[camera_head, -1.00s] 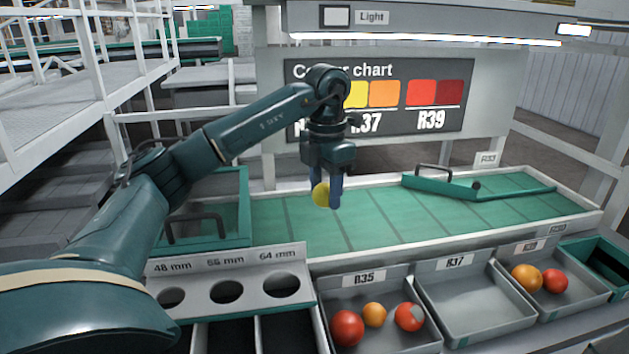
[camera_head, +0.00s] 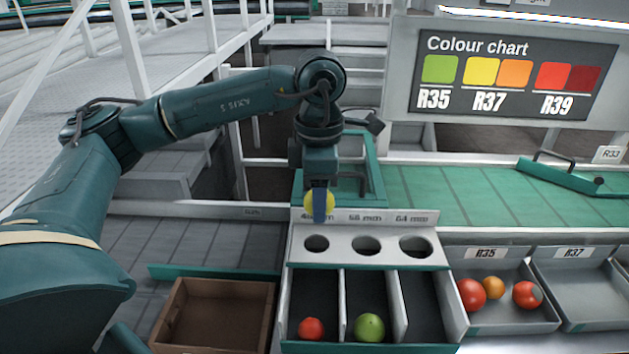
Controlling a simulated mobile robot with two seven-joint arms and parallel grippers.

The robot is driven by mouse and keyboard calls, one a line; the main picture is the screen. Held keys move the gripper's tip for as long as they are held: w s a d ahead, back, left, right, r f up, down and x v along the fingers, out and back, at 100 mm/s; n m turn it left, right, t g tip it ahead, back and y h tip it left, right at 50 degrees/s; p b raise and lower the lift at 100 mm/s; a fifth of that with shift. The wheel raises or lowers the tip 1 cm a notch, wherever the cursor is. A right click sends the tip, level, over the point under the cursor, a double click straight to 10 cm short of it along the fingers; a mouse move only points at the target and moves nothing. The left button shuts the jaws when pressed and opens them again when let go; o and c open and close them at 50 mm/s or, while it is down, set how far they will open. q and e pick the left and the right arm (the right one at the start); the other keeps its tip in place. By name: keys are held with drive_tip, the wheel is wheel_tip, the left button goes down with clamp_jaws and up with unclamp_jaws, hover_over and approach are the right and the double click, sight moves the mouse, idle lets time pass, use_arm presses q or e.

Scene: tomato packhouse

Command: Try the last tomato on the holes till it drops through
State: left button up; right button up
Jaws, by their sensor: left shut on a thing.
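My left gripper (camera_head: 319,205) is shut on a yellow tomato (camera_head: 321,202) and points down. It holds the tomato above the back edge of the sizing plate, in front of the 48 mm label. The plate (camera_head: 341,257) has three round holes in a row: the left hole (camera_head: 316,244), the middle hole (camera_head: 366,245) and the right hole (camera_head: 415,246). Below are three compartments. A red tomato (camera_head: 311,329) lies in the left one and a green tomato (camera_head: 369,327) in the middle one. The right compartment (camera_head: 421,305) looks empty. My right gripper is out of view.
A brown box (camera_head: 216,288) stands left of the compartments. The R35 tray (camera_head: 513,268) at right holds three tomatoes. The R37 tray (camera_head: 580,262) looks empty where seen. A green belt (camera_head: 440,192) and the colour chart (camera_head: 512,75) are behind.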

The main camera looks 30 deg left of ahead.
use_arm(q)
drive_tip(key=shift+s+a, duration=0.1)
drive_tip(key=shift+s, duration=0.1)
drive_tip(key=shift+f, duration=0.15)
drive_tip(key=shift+f+b, duration=0.6)
drive_tip(key=shift+f, duration=0.15)
drive_tip(key=shift+f+b, duration=0.5)
drive_tip(key=shift+f, duration=0.3)
wheel_tip(320, 180, down, 3)
drive_tip(key=shift+f+b, duration=0.1)
drive_tip(key=shift+b, duration=1.1)
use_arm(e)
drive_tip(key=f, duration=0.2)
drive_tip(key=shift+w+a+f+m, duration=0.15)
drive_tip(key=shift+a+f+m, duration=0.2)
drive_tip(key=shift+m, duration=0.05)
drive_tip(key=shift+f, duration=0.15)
use_arm(q)
drive_tip(key=o, duration=0.8)
